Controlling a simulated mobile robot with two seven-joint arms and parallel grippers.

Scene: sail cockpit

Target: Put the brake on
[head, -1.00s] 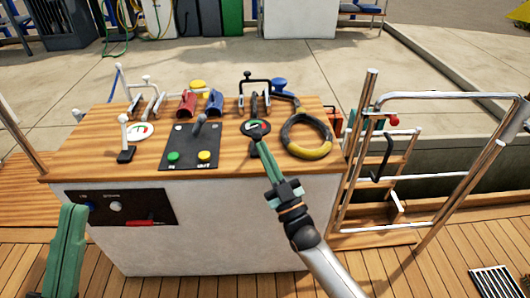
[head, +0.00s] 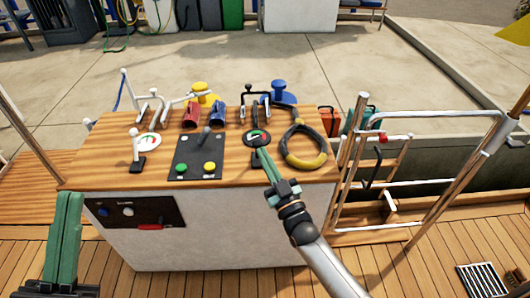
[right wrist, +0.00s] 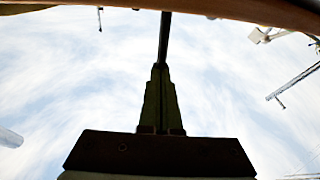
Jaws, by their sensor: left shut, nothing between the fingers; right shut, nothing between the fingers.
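No part that I can name for certain as the brake stands out. The wooden-topped console (head: 105,177) carries a black-framed lever (head: 255,96) at the back right and white-handled levers (head: 127,86) at the back left. A white-topped small lever (head: 135,144) stands at the front left. My right gripper (head: 257,153) is shut just in front of the right gauge (head: 256,138), over the console's front edge area. In the right wrist view its shut fingers (right wrist: 162,72) point at a dark rod; contact is unclear. My left gripper (head: 68,196) is shut, left of the console's front face.
A black panel (head: 197,160) has a lever and green and yellow buttons. A coiled black-and-yellow ring (head: 306,159) lies right of my right gripper. A lower panel (head: 132,212) has a red handle (head: 156,227). Metal rails (head: 350,135) stand at the right; deck is free in front.

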